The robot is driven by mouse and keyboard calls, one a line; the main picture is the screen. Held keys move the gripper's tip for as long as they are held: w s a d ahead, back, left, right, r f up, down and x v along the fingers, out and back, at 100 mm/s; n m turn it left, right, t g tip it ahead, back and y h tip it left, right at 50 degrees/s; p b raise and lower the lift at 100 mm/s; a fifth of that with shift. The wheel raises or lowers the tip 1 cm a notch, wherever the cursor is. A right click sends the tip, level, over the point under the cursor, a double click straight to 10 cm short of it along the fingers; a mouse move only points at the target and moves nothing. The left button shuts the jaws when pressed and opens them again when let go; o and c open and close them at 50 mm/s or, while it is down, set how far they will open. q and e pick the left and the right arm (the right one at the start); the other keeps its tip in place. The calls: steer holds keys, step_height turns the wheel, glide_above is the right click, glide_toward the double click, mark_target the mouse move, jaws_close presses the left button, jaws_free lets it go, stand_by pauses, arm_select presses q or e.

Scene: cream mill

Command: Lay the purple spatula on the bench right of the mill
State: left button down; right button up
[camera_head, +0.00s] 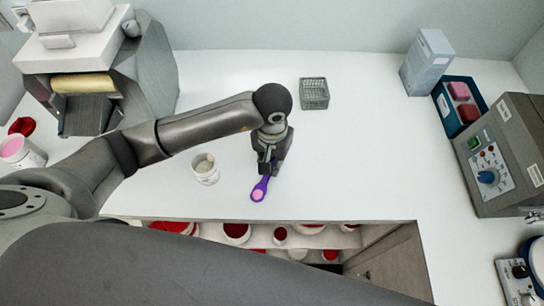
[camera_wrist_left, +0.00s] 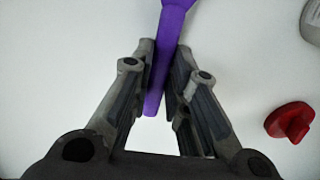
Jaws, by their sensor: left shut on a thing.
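The purple spatula (camera_head: 262,184) is in my left gripper (camera_head: 268,168), over the white bench (camera_head: 370,150). Its rounded end carries a pink patch and points toward the bench's front edge. In the left wrist view the purple handle (camera_wrist_left: 170,40) runs between the two fingers of the left gripper (camera_wrist_left: 164,62), which are shut on it. I cannot tell whether the spatula touches the bench. A grey machine with a tan roller (camera_head: 84,84), seemingly the mill, stands at the back left, left of the spatula. My right gripper is not in view.
A white jar (camera_head: 204,168) stands just left of the spatula. A wire basket (camera_head: 314,93) is behind it. A control box (camera_head: 500,150) and blue tray (camera_head: 446,108) stand right. A red lid (camera_wrist_left: 291,122) lies nearby. The bench right of the gripper is clear.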

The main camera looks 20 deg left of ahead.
arm_select(q)
steer(key=shift+f, duration=0.2)
steer(key=c, duration=1.4)
jaws_free()
steer(key=shift+r, duration=0.1)
steer(key=shift+r, duration=0.2)
steer(key=shift+r+b, duration=1.9)
steer(key=shift+r, duration=4)
